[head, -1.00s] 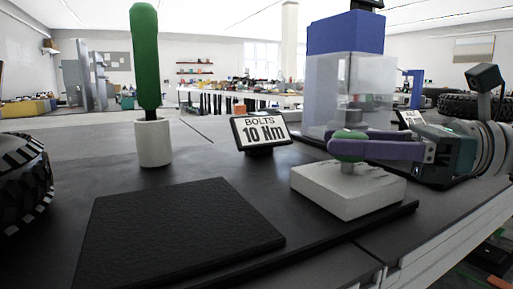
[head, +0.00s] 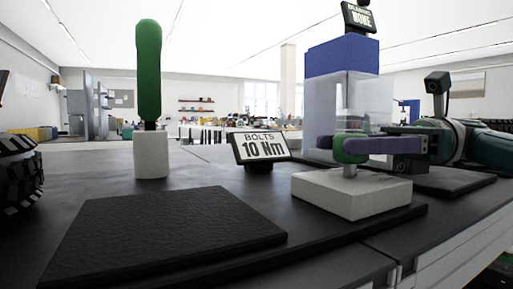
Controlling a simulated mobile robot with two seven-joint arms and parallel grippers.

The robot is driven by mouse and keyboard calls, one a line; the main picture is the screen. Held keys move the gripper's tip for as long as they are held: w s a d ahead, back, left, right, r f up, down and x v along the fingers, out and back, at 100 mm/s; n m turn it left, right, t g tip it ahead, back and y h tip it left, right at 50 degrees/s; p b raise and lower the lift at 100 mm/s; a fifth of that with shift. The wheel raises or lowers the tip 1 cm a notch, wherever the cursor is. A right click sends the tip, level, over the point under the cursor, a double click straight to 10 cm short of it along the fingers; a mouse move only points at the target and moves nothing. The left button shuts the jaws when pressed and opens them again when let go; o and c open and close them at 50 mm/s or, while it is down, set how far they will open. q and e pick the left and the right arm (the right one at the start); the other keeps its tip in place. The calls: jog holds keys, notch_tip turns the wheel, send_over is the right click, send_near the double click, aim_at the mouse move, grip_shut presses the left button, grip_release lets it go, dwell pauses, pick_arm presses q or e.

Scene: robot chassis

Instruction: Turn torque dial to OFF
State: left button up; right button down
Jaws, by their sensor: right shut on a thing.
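The torque dial is a green knob (head: 350,149) on a short post above a white block base (head: 352,194), at the right of the bench in the head view. The fingers hide part of the knob, and no dial markings can be read. My left gripper is not in view.
A sign reading "BOLTS 10 Nm" (head: 261,148) stands left of the dial. A green-handled tool (head: 149,70) stands in a white holder (head: 151,155). A black mat (head: 165,238) lies in front. A clear bin with a blue top (head: 342,58) stands behind the dial. A tire (head: 18,175) is at far left.

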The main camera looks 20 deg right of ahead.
jog(key=shift+f, duration=0.15)
jog(key=shift+c, duration=1.5)
grip_release()
jog(key=shift+a, duration=0.1)
